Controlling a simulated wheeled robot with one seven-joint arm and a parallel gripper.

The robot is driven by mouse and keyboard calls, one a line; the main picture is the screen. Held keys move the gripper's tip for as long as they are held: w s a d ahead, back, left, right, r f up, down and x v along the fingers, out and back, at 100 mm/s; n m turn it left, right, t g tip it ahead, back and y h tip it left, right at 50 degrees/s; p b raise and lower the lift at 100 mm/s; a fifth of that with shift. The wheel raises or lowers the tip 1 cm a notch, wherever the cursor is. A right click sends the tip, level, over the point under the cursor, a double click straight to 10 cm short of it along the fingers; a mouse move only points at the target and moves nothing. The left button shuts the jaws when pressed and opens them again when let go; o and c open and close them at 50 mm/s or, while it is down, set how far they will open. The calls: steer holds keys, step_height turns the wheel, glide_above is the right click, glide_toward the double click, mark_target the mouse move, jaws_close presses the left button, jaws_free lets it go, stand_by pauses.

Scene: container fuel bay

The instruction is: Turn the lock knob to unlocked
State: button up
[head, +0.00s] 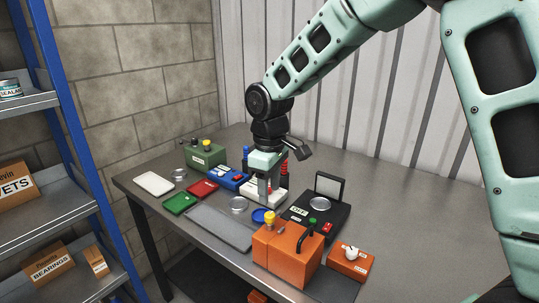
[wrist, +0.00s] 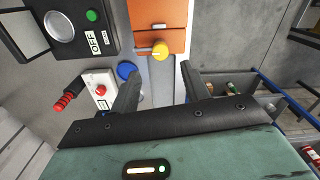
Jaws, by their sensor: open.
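A small orange box (head: 347,266) at the front right carries a pale round knob (head: 350,252) and a small label I cannot read. A white box with a red knob (wrist: 100,91) shows left of the fingers in the wrist view; in the head view the white box (head: 258,196) is partly hidden behind my gripper. My gripper (head: 266,193) is open and empty, pointing down over the bench, left of and behind the orange box. In the wrist view my gripper (wrist: 161,80) has its fingers wide apart.
A black OFF device (head: 305,222) with raised panel is right. A blue disc (head: 262,215) lies near. The right bench is clear.

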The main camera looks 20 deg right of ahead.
step_height(320, 180, up, 10)
steer(key=b, duration=0.1)
steer(key=shift+r, duration=0.25)
